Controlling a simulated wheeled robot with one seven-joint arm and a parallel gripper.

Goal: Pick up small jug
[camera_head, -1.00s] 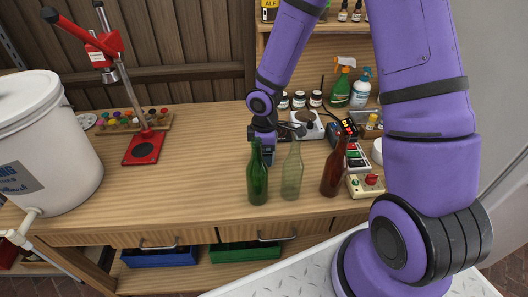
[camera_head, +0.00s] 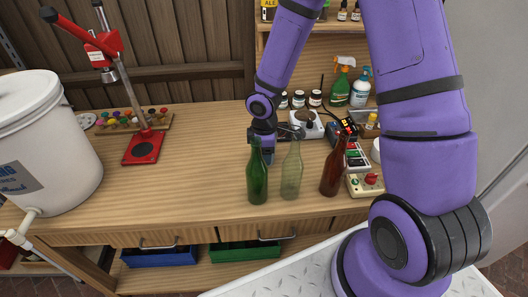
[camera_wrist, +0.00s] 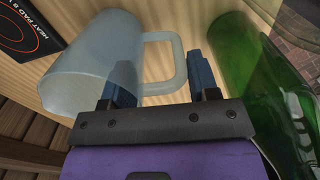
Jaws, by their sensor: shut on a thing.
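The small jug (camera_wrist: 90,70) is a translucent, pale grey-blue vessel with a looped handle, seen in the wrist view at upper left. My gripper (camera_wrist: 160,82) has its two dark blue fingers on either side of the handle (camera_wrist: 180,62) and is shut on it. The jug's body lies to the left of the handle in this view. In the head view my gripper (camera_head: 265,147) is over the bench behind the green bottle. The jug is not clearly visible there, largely hidden by the gripper and bottles.
A green bottle (camera_head: 257,180), a clear bottle (camera_head: 291,175) and a brown bottle (camera_head: 334,170) stand close in front of my gripper. The green bottle (camera_wrist: 250,60) is near the right finger. A heat pad (camera_wrist: 28,25) lies beside the jug. The bench's left middle (camera_head: 200,170) is clear.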

